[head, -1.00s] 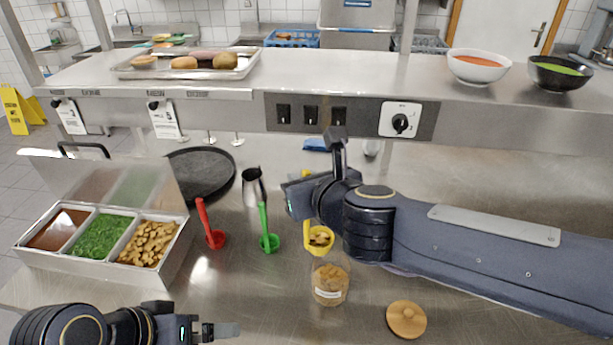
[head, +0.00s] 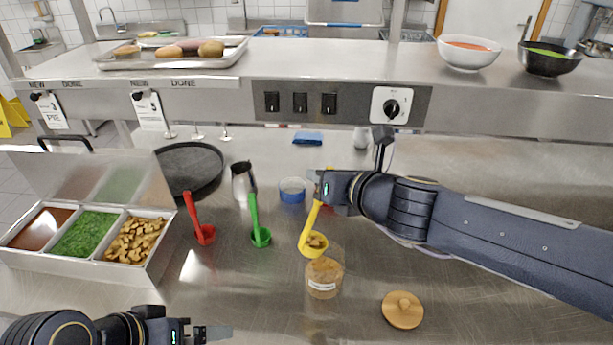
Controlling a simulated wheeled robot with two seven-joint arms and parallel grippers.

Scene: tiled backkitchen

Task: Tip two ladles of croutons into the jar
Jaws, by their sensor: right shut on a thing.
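My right gripper (head: 322,188) is shut on the handle of the yellow ladle (head: 309,232). The ladle's bowl holds some croutons and is beside and just above the rear of the jar's rim. The glass jar (head: 323,284) has a white label and croutons inside. Its wooden lid (head: 402,310) lies on the counter to the right. More croutons (head: 135,239) fill the right compartment of the steel container (head: 150,274) at the left. My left gripper (head: 222,333) is at the bottom edge, low and away from the objects; its jaw gap is unclear.
Behind are a steel jug (head: 241,184), a blue-banded bowl (head: 292,191) and a black pan (head: 189,167). A shelf (head: 330,70) spans above. The right counter is mostly clear.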

